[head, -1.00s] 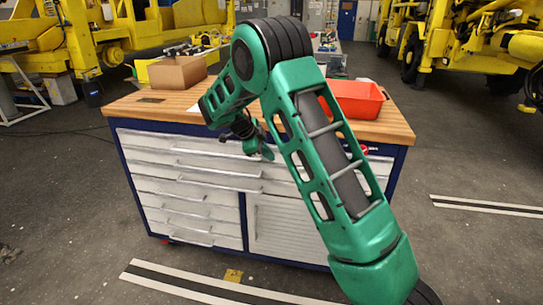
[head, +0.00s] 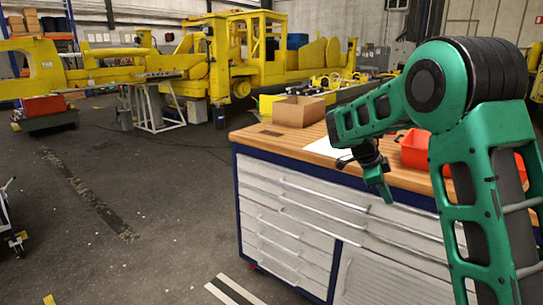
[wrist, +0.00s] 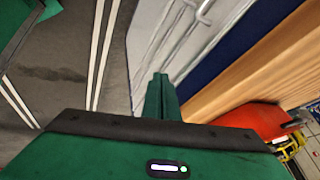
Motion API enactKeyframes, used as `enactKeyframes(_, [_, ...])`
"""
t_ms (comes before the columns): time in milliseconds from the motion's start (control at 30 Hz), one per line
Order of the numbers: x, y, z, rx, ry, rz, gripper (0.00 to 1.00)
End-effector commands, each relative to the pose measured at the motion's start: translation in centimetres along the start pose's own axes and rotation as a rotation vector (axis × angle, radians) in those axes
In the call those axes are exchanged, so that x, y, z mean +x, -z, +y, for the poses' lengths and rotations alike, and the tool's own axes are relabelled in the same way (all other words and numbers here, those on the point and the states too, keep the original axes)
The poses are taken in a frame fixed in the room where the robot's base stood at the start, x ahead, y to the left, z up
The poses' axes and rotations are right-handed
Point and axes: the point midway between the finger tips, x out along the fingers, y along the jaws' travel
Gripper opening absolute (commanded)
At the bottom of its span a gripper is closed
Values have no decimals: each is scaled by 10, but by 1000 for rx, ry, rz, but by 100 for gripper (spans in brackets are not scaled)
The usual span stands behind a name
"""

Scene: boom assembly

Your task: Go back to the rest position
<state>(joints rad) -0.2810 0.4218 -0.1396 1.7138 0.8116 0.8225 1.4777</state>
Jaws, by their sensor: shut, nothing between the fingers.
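My green arm is folded on the right of the head view, with its elbow high and its forearm reaching left. My gripper (head: 378,183) hangs down in front of the workbench's top edge, apart from any object. In the wrist view my gripper (wrist: 160,97) shows its green fingers together, with nothing held. The workbench (head: 310,215) has a wooden top, a blue frame and pale drawers.
A cardboard box (head: 298,111) and a white sheet (head: 322,147) lie on the bench top. A red bin (head: 414,150) stands behind my arm and also shows in the wrist view (wrist: 252,119). Yellow machinery (head: 285,60) fills the back. The floor (head: 120,210) at left is mostly clear.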

Motion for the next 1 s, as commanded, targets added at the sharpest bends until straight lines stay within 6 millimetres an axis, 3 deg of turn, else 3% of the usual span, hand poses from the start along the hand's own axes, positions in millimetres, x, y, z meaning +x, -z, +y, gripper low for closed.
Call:
enactKeyframes(33, [-1,24,11,-51,-20,-18,0])
enactKeyframes(200, [-1,83,56,-273,-77,-94,0])
enactKeyframes(500, [-4,160,158,-659,-113,-269,0])
enactKeyframes(733, [-8,189,251,-955,-73,-421,0])
enactKeyframes(900, [-12,195,319,-1162,-6,-527,0])
enactKeyframes(1000, [-14,193,350,-1260,37,-573,0])
